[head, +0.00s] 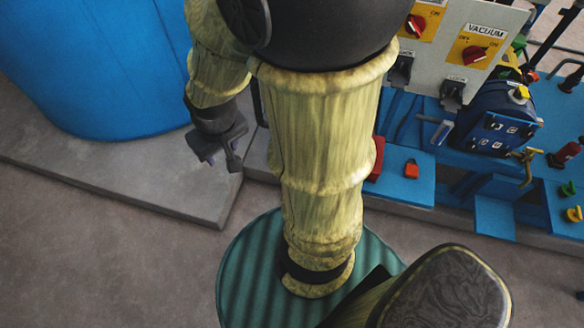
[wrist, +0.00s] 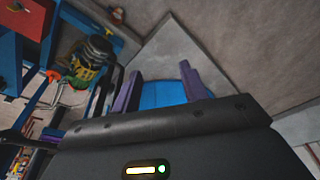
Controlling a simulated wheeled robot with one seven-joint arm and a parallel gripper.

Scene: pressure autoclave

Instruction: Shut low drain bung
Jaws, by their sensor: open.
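My gripper (head: 218,155) hangs at the left of my arm in the head view, beside the large blue vessel (head: 95,65) and above the concrete plinth. In the wrist view its two purple fingers (wrist: 160,72) stand apart with nothing between them; part of a blue surface (wrist: 162,94) shows behind them. I cannot make out the low drain bung in either view. A yellow-handled tap (head: 527,162) and a small yellow handle (head: 574,214) sit on the blue frame at the right, well away from my gripper; I cannot tell whether either belongs to the drain.
A control panel (head: 472,45) with red switches stands above the blue frame (head: 405,188) at upper right. A dark blue motor-like unit (head: 493,120) and a red padlock (head: 411,169) are there. The concrete plinth (head: 120,165) edges the vessel. The floor (head: 90,260) at lower left is clear.

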